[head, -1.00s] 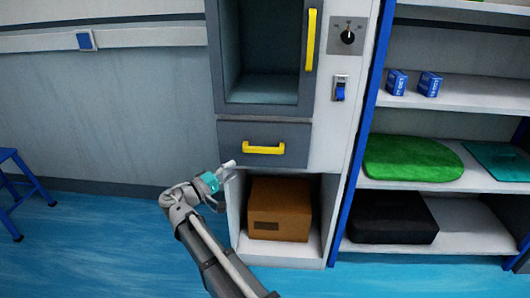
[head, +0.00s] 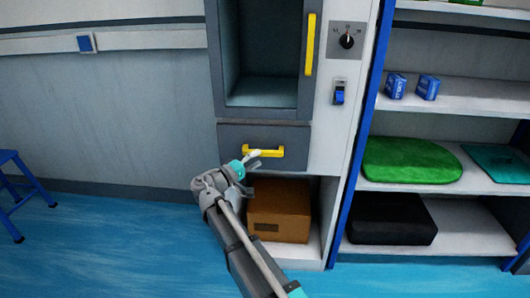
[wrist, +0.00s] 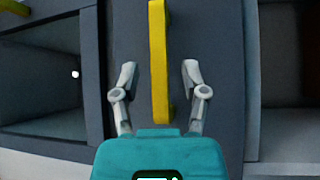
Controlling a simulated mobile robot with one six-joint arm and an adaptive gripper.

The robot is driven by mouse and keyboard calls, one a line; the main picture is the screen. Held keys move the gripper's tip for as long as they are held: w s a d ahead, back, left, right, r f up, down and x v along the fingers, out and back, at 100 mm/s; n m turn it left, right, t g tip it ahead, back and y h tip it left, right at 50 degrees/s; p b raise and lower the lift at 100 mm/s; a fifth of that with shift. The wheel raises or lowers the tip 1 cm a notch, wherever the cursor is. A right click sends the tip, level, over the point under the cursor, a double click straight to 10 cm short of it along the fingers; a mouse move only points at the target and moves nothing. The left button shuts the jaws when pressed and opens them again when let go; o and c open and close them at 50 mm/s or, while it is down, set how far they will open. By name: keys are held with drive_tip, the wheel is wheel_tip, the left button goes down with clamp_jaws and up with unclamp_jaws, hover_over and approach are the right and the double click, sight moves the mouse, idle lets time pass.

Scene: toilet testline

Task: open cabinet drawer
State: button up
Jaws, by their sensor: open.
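The cabinet drawer (head: 228,134) has a dark grey front with a yellow bar handle (head: 275,152). The drawer looks shut. In the head view my gripper (head: 254,157) is at the left part of the handle and hides some of it. In the wrist view the handle (wrist: 158,65) runs upright in the picture between the two fingers of my gripper (wrist: 161,78). The fingers are open, with a gap on both sides of the handle. I cannot tell how deep the handle sits between them.
Above the drawer is an open grey compartment (head: 262,92) with a tall yellow handle (head: 309,45) at its right. Below is a cubby with a brown box (head: 280,210). A knob (head: 346,41) and a blue switch (head: 339,95) are to the right, beside shelves (head: 480,93).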

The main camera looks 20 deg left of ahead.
sight(266, 153)
drive_tip(key=shift+x, duration=2.2)
clamp_jaws()
